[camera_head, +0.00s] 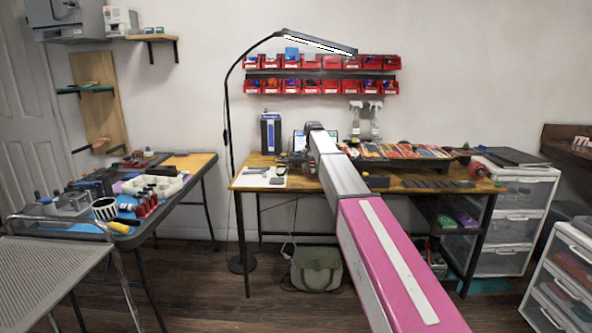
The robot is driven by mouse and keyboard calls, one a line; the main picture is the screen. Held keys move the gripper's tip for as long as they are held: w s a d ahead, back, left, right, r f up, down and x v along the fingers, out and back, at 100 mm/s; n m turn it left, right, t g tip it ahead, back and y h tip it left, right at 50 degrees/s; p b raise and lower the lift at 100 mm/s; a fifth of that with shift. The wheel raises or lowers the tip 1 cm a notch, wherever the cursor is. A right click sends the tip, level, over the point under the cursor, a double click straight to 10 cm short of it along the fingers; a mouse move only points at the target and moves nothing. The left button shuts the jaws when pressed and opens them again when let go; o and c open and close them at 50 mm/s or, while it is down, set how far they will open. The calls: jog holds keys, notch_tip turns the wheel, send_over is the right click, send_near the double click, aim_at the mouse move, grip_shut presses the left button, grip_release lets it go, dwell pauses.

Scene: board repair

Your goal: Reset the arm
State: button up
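My arm (352,187), with a pink link near the camera and a pale grey link beyond it, reaches from the bottom right up over the wooden workbench (262,178). Its far end shows as a dark joint above the back of the bench. Whether anything is held does not show.
Hand tools (405,151) lie in a rack on the bench's right half. A black lamp (229,120) stands left of the bench. Red bins (275,87) hang on the wall. A cluttered side table (195,162) is left, white drawers (520,205) right. A green bag (316,267) sits on the floor.

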jog(key=s+d+f+n, duration=0.1)
jog(key=s+d+f, duration=0.2)
jog(key=s+f, duration=0.65)
jog(key=s+d+f, duration=0.4)
jog(key=s+f, duration=0.5)
jog(key=s, duration=0.1)
jog(key=s+d+f, duration=0.1)
jog(key=s+f, duration=0.2)
jog(key=s, duration=0.5)
jog(key=s+d+f+n, duration=0.1)
jog(key=s+f, duration=0.3)
jog(key=s, duration=0.4)
jog(key=s+d+f, duration=0.2)
jog(key=s+f, duration=0.2)
jog(key=s, duration=0.4)
jog(key=shift+s+d+n, duration=0.3)
jog(key=shift+s+n, duration=0.1)
